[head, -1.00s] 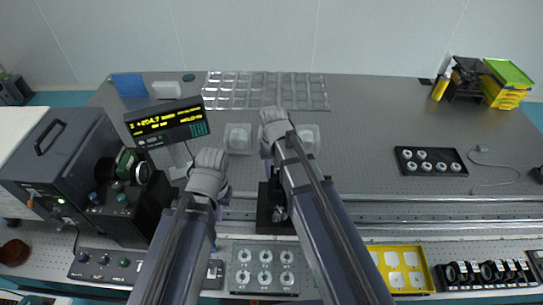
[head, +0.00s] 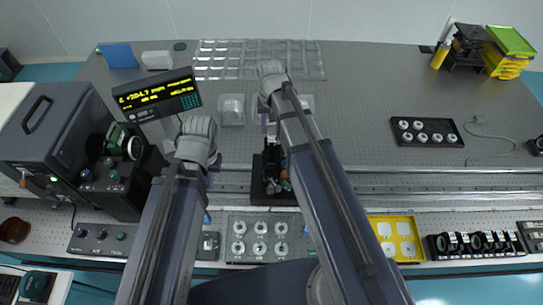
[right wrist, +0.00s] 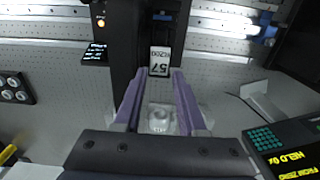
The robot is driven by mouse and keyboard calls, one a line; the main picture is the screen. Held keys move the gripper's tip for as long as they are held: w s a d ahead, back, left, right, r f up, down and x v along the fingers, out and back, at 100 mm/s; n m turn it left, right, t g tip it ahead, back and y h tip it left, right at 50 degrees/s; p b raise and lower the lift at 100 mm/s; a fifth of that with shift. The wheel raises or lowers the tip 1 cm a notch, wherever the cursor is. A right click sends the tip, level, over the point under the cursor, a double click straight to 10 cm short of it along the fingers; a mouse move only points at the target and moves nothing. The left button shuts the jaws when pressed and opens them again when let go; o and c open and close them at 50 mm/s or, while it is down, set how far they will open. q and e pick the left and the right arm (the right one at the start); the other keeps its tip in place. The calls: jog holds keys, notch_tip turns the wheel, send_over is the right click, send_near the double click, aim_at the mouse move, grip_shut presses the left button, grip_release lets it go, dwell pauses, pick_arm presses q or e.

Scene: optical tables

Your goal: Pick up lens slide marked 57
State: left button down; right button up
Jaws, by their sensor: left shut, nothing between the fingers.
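The lens slide marked 57 (right wrist: 160,61) is a small light plate with dark print. It stands at a black mount (right wrist: 135,35) in the right wrist view, and its number looks upside down there. My right gripper (right wrist: 159,74) has its purple fingers apart, one on each side of the slide's lower part, with the tips very near its edges. In the head view my right gripper (head: 270,130) is over the black mount on the rail, mostly hidden by its arm. My left gripper (head: 213,162) is shut and empty, left of the mount, mostly hidden by its wrist.
A display (head: 156,96) stands left of my left arm. A clear box (head: 231,110) lies behind the mount. A black tray of white round parts (head: 427,132) is at right. A grey plate (head: 233,256), a yellow tray (head: 419,257) and black mounts (head: 478,243) line the front.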

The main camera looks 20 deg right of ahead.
aim_at(272, 144)
notch_tip(272, 144, down, 3)
jog(key=shift+r+b, duration=0.1)
jog(key=shift+b, duration=0.85)
pick_arm(q)
notch_tip(272, 144, down, 3)
jog(key=shift+r, duration=0.1)
pick_arm(e)
jog(key=f+b, duration=0.2)
jog(key=s+f+b, duration=0.1)
jog(key=f+b, duration=0.2)
jog(key=shift+s+f, duration=0.1)
jog(key=shift+f, duration=0.05)
pick_arm(q)
notch_tip(272, 144, down, 5)
jog(key=shift+f, duration=0.1)
pick_arm(e)
grip_shut()
